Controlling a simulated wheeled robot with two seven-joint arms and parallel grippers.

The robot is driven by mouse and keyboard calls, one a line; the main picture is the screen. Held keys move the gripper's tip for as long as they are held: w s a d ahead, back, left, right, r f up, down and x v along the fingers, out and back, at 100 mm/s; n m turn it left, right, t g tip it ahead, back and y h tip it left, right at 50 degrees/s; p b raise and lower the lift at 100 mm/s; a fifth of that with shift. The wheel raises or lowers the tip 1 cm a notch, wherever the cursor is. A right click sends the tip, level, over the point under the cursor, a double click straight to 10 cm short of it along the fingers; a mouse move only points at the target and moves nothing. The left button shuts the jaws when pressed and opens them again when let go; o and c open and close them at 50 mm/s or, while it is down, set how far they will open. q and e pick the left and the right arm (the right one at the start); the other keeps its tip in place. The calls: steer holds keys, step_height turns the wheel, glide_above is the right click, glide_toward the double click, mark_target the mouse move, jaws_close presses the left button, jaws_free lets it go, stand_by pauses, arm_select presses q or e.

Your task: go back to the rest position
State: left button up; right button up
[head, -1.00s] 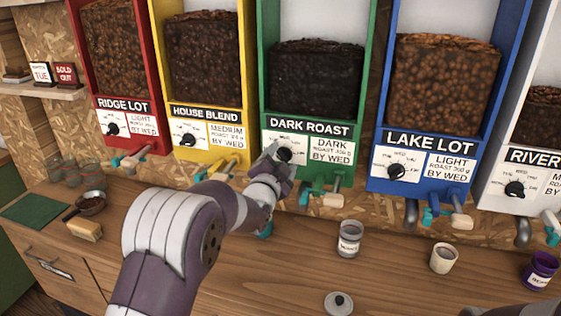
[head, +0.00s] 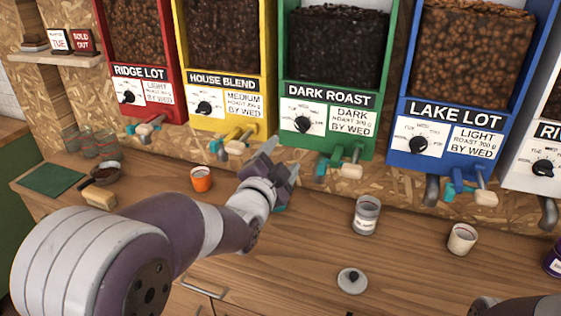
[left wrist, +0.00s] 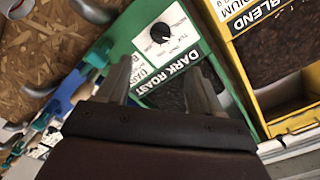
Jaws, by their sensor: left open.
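My left gripper (head: 277,160) is open and empty in the head view. It hangs above the back of the wooden counter (head: 300,245), in front of the gap between the yellow House Blend dispenser (head: 226,105) and the green Dark Roast dispenser (head: 327,95). In the left wrist view its two fingers (left wrist: 158,85) are spread with nothing between them, and the Dark Roast dial (left wrist: 160,33) shows beyond them. A piece of my right arm shows at the bottom right of the head view; its gripper is out of the picture.
An orange cup (head: 202,179) stands left of the gripper. A scoop (head: 106,171) and a brush (head: 99,197) lie left. The counter's front middle is clear.

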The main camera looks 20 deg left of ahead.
stand_by(0.3)
arm_select(q)
steer(key=s+f+n+g, duration=0.4)
steer(key=s+f+g, duration=0.2)
steer(key=f, duration=0.3)
steer(key=s+f+n+g, duration=0.4)
steer(key=s+f+g, duration=0.15)
steer(key=f, duration=0.35)
steer(key=s+f+n+g, duration=0.2)
steer(key=s+g, duration=0.3)
steer(key=s, duration=0.6)
steer(key=shift+d+f+y, duration=0.25)
steer(key=shift+f+y, duration=0.05)
steer(key=shift+f, duration=0.6)
